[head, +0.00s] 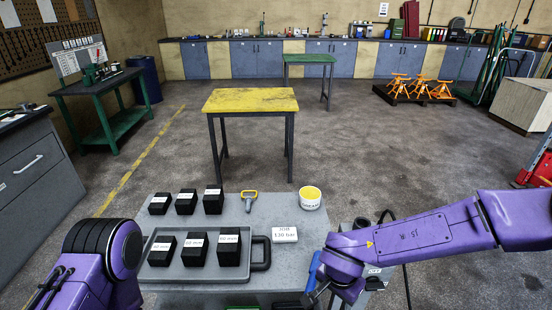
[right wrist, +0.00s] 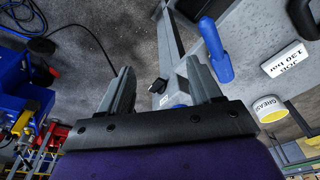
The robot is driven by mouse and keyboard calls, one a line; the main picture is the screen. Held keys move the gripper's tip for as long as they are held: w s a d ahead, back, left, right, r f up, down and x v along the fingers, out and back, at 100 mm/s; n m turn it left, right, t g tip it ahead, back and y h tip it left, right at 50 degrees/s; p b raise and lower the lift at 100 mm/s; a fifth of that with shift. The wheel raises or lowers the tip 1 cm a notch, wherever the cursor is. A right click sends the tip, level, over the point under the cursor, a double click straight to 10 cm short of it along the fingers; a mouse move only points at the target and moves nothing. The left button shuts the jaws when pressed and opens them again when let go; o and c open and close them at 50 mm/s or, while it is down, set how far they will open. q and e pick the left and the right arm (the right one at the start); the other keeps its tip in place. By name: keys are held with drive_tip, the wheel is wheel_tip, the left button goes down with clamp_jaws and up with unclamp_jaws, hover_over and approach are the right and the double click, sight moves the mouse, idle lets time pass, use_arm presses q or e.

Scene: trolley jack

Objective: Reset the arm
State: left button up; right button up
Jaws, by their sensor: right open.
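My right arm (head: 420,240) reaches in from the right in the head view, bent down beside the right edge of the grey trolley top (head: 285,262). In the right wrist view my right gripper (right wrist: 163,82) is open, with its two grey fingers apart. No object is clearly gripped. A grey bar (right wrist: 170,40) runs beyond the fingers, and a blue handle (right wrist: 216,50) lies beside the right-hand finger; whether they touch I cannot tell. The blue handle also shows in the head view (head: 313,270), partly hidden by my arm. My left arm (head: 105,255) shows at lower left; its gripper is out of view.
A yellow-topped table (head: 250,100) stands beyond.

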drive_tip(key=s+d+f+m+t+h+b, duration=0.15)
drive_tip(key=s+d+f, duration=0.3)
drive_tip(key=f, duration=0.45)
drive_tip(key=s+d+f+t+h+b, duration=0.1)
drive_tip(key=s+d+f+t+b, duration=0.15)
drive_tip(key=d+f, duration=0.45)
drive_tip(key=s+d+f+n+g+b, duration=0.1)
drive_tip(key=s+d+f, duration=0.1)
drive_tip(key=s+f, duration=0.3)
drive_tip(key=s+d+f+n+g+b, duration=0.1)
drive_tip(key=s+f, duration=0.4)
drive_tip(key=s, duration=0.5)
drive_tip(key=shift+s+d+n+b, duration=0.2)
drive_tip(key=shift+d+n+b, duration=0.45)
drive_tip(key=shift+n+b, duration=0.1)
